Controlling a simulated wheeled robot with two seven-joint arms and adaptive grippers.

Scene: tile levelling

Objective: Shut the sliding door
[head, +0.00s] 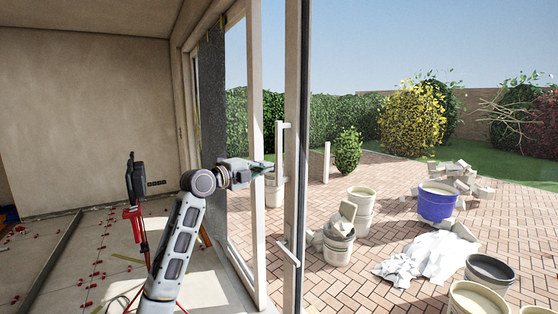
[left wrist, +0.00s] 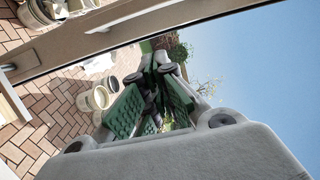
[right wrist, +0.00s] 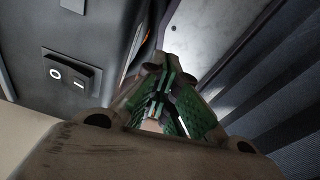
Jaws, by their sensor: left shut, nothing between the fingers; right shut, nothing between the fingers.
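The sliding door (head: 292,200) has a beige frame and stands upright between the tiled room and the brick patio. A white upright bar handle (head: 280,150) is on it, and a second pale lever handle (head: 289,254) sits lower down. Another beige upright (head: 256,230) stands just left of it. My left gripper (head: 270,168) is shut and empty, reaching across that upright, with its tips close to the bar handle. I cannot tell whether they touch. In the left wrist view, its green-padded fingers (left wrist: 168,60) point outdoors beside a beige frame member (left wrist: 100,40). My right gripper (right wrist: 160,85) is shut and empty, seen only in the right wrist view.
A red and black tool (head: 136,200) stands on the tiled floor to the left. Outside are several buckets, including a blue one (head: 437,202), a white crumpled sheet (head: 430,257) and rubble. A dark panel with a switch (right wrist: 70,72) is close to my right gripper.

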